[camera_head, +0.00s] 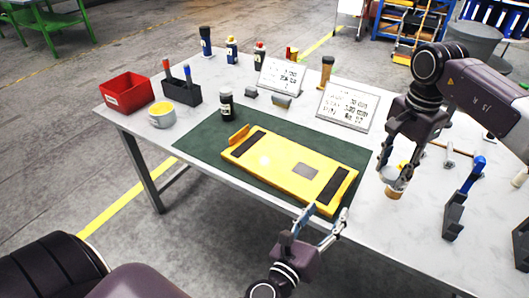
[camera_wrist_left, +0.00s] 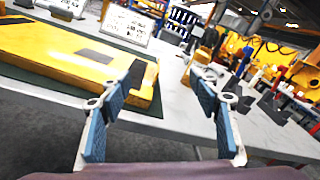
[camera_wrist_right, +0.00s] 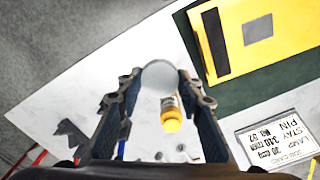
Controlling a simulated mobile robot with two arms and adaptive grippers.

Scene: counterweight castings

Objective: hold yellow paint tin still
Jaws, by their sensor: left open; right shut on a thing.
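The paint tin (camera_head: 157,120) is a pale grey pot with yellow inside, upright at the left of the table in the head view. Neither gripper is near it. My left gripper (camera_head: 322,222) is open and empty by the table's front edge, at the near corner of a yellow slab (camera_head: 285,170); its spread fingers also show in the left wrist view (camera_wrist_left: 166,80). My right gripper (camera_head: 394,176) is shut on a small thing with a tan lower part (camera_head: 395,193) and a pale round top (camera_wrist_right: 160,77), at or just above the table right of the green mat.
The yellow slab lies on the dark green mat (camera_head: 200,140). A red bin (camera_head: 127,92), a dark pen holder (camera_head: 181,93), a dark jar (camera_head: 227,106) and small bottles stand at the left and back. Two sign cards (camera_head: 348,106) stand behind the mat. Tools stand at the right.

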